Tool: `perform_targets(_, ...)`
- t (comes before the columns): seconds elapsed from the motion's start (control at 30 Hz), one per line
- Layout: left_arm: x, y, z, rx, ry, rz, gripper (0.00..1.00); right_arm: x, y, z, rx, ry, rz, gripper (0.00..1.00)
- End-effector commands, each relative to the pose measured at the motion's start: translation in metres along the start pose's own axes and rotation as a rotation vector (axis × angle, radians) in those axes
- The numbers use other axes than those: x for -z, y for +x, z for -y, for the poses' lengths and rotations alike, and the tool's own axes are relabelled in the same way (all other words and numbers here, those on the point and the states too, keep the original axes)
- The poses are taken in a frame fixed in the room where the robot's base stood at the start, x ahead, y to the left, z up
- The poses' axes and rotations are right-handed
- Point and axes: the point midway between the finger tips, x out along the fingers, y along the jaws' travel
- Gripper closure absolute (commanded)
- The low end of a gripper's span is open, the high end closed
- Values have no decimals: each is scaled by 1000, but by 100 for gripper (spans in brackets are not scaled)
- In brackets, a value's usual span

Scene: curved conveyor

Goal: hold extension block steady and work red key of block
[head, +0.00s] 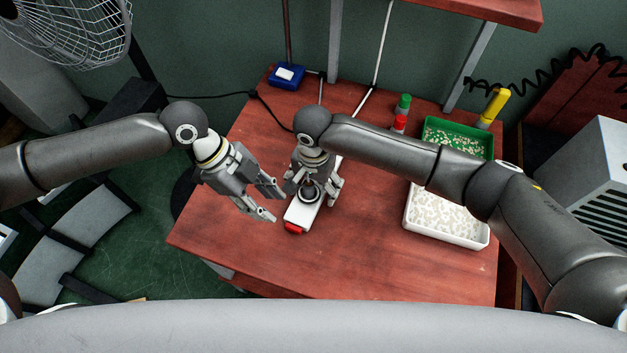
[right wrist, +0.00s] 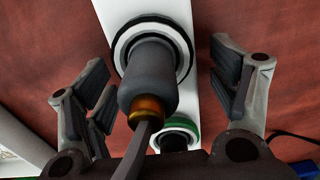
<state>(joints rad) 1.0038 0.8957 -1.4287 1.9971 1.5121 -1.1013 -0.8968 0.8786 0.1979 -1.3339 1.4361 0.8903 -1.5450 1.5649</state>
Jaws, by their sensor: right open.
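The white extension block (head: 297,214) lies on the red-brown table, with its red key (head: 293,229) at the near end. It also shows in the right wrist view (right wrist: 135,10), where a dark grey plug (right wrist: 148,75) with an orange collar and cable stands in a black-ringed socket. A green-ringed socket (right wrist: 178,128) is partly hidden behind the plug. My right gripper (head: 311,194) is above the block, open, its fingers on either side of the plug and apart from it. My left gripper (head: 273,201) is open and empty, just left of the block. The red key is not visible in the right wrist view.
A white tray (head: 409,219) and a green tray (head: 427,121) of small pieces stand at the right. Green (head: 404,103), red (head: 399,123) and yellow (head: 493,107) items stand near the back. A blue box (head: 285,83) is at the far left. The table's front is clear.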

Motion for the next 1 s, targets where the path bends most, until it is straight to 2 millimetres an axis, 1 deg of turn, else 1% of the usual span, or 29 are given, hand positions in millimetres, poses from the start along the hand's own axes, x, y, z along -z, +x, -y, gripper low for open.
perform_targets(0.1,0,0,0,0,0,0,64,0,0,0,0,0,0,20)
perform_targets(0.13,0,0,0,0,0,0,64,0,0,0,0,0,0,22)
perform_targets(0.6,0,0,0,0,0,0,64,0,0,0,0,0,0,83)
perform_targets(0.63,0,0,0,0,0,0,64,0,0,0,0,0,0,48)
perform_targets(0.9,0,0,0,0,0,0,64,0,0,0,0,0,1,82)
perform_targets(1.0,0,0,0,0,0,0,64,0,0,0,0,0,1,83)
